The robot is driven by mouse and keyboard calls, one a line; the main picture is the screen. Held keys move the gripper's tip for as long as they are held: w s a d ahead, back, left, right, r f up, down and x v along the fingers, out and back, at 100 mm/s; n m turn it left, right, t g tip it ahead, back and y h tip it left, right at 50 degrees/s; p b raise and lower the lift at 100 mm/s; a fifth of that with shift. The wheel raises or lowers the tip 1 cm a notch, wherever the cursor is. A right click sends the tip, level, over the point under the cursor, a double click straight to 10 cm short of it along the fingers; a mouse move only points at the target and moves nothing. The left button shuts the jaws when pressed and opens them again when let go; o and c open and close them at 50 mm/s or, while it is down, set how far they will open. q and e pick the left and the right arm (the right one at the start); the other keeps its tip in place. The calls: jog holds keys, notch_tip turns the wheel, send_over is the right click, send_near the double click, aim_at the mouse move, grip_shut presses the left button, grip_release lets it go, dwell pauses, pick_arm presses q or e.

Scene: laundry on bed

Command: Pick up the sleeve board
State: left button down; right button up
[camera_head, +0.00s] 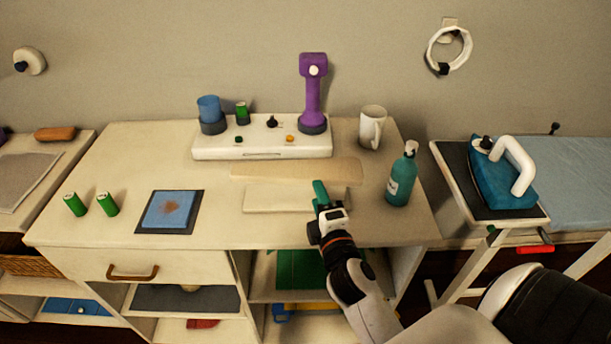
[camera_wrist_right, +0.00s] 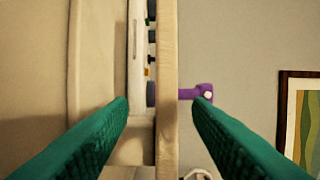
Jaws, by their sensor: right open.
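The sleeve board (camera_head: 290,171) is a long, pale wooden board above a pale flat base (camera_head: 275,199), on the desk in front of the white console. My right gripper (camera_head: 320,190) is at the right part of the board, over its front side. In the right wrist view the board (camera_wrist_right: 168,50) shows as a tan upright strip between the two green fingers (camera_wrist_right: 160,108), with gaps on both sides. The gripper is open and empty; I cannot see contact. The fingers hide a little of the board and base. My left gripper is not in view.
A white console (camera_head: 210,147) with a purple handheld device (camera_head: 312,95) stands behind the board. A mug (camera_head: 372,127) and teal bottle (camera_head: 402,178) stand right of it. A blue iron (camera_head: 497,180) rests farther right.

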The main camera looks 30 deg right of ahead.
aim_at(310, 175)
jog(key=x, duration=0.2)
jog(key=shift+w+d, duration=0.1)
jog(key=shift+w, duration=0.2)
jog(key=shift+w+d, duration=0.1)
jog(key=shift+w, duration=0.2)
jog(key=w+p, duration=0.1)
jog(key=w+r, duration=0.1)
jog(key=w, duration=0.1)
jog(key=shift+d+r+p, duration=0.1)
jog(key=shift+d+p, duration=0.1)
jog(key=shift+p, duration=0.2)
jog(key=shift+f+x, duration=0.2)
jog(key=shift+x, duration=0.8)
jog(key=shift+w+d+f, duration=0.1)
jog(key=shift+w, duration=0.05)
jog(key=shift+c, duration=1)
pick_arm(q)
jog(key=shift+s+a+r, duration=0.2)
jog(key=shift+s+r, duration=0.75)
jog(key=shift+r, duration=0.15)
pick_arm(e)
grip_shut()
